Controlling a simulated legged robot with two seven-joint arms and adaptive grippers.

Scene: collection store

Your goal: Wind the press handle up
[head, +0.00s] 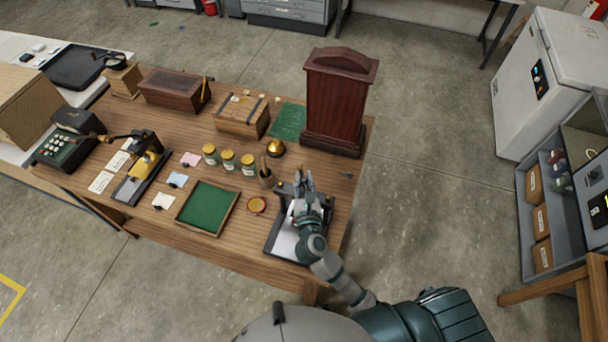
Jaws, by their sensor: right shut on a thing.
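A small press stands at the front right of the wooden table, with a dark crossbar frame (285,190) and a pale bed (284,243) in front. My right gripper (304,182) is over the crossbar and shut on the press handle. The handle is mostly hidden by the fingers, so its exact height and turn cannot be told. My right arm reaches in from the bottom right and covers part of the press. My left gripper is not in view.
A green-lined tray (207,207), an orange round dish (257,205), a brass dome (276,148) and several jars (228,160) stand left of the press. A tall dark-red wooden case (338,98) stands behind it. Open floor lies right of the table.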

